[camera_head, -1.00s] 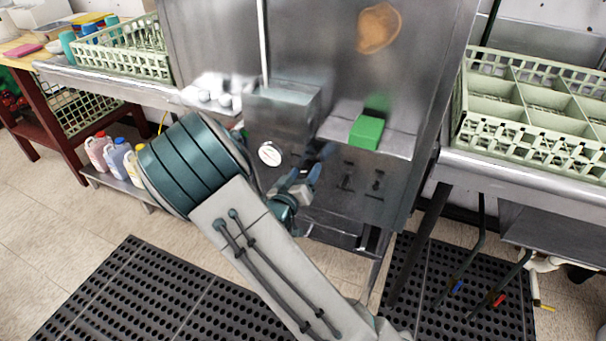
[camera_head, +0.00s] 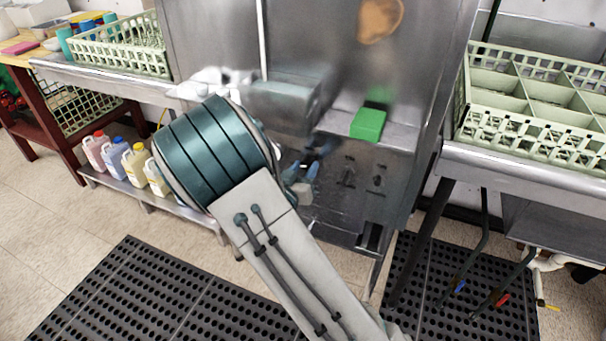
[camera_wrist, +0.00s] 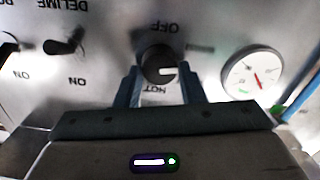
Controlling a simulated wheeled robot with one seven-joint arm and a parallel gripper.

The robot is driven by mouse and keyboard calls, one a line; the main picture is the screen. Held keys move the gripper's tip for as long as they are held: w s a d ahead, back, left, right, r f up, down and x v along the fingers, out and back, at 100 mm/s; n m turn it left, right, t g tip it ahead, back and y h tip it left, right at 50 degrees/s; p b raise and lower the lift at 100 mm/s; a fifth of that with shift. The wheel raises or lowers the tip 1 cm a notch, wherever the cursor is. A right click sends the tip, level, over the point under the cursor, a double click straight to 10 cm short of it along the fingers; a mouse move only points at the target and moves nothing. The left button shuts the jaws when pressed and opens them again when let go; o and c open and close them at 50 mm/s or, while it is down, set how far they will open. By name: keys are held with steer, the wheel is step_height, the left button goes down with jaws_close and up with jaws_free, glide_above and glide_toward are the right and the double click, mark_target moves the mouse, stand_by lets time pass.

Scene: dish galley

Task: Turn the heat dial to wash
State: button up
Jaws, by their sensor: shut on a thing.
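In the wrist view the heat dial (camera_wrist: 158,66) is a round dark knob with a white mark toward its right side. In the head view my gripper (camera_head: 303,175) is at the front of the steel machine (camera_head: 330,210), partly behind my arm. The dial cannot be made out there.
A round white gauge (camera_wrist: 252,75) with a red needle is right of the dial in the wrist view. A DELIME switch (camera_wrist: 65,45) is left. A green block (camera_head: 368,125) sits on the machine's ledge. A compartment rack (camera_head: 530,100) stands on the right counter.

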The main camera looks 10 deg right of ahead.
steer(key=m+b, duration=0.5)
steer(key=shift+f, duration=0.2)
steer(key=shift+s+r+m+b, duration=0.1)
steer(key=shift+r+m+b, duration=0.05)
steer(key=shift+m+b, duration=1.35)
steer(key=shift+r+m, duration=0.1)
steer(key=shift+m, duration=0.2)
steer(key=o, duration=1)
steer(key=p+v, duration=0.2)
steer(key=v, duration=1.1)
steer(key=shift+s+a, duration=0.2)
steer(key=shift+s, duration=0.1)
